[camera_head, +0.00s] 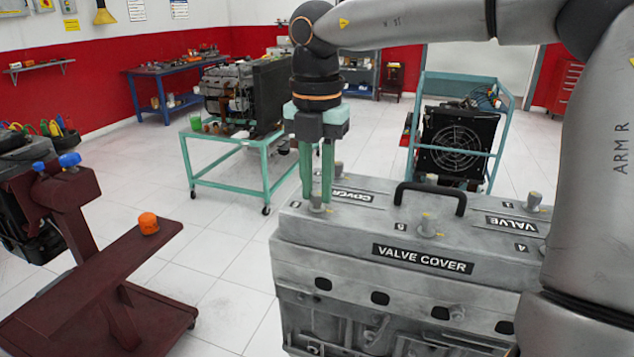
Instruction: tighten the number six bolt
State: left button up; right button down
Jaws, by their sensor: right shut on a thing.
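The grey valve cover (455,247) lies on top of the engine, with a black handle (430,190) in its middle. Several bolts with yellow marks stand up from it. My right gripper (318,197) points straight down at the cover's left front corner. Its green fingers are shut on the bolt (317,209) there, whose lower part shows below the fingertips. A small number label (296,204) lies beside this bolt, too small to read surely. Another bolt (428,225) stands at the front middle, and one (533,201) toward the right. My left gripper is out of view.
A maroon stand (100,270) with an orange cap (148,223) is at the left. A green cart (228,178) carries another engine behind my gripper. A radiator with a fan (458,140) stands behind the cover. Clear tiled floor lies left of the engine.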

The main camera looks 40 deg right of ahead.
aim_at(317, 193)
dwell(0.3)
jog(key=c, duration=0.7)
grip_release()
jog(key=shift+c, duration=0.2)
jog(key=shift+r, duration=0.1)
notch_tip(317, 193, up, 12)
jog(key=p, duration=0.2)
jog(key=shift+r, duration=0.2)
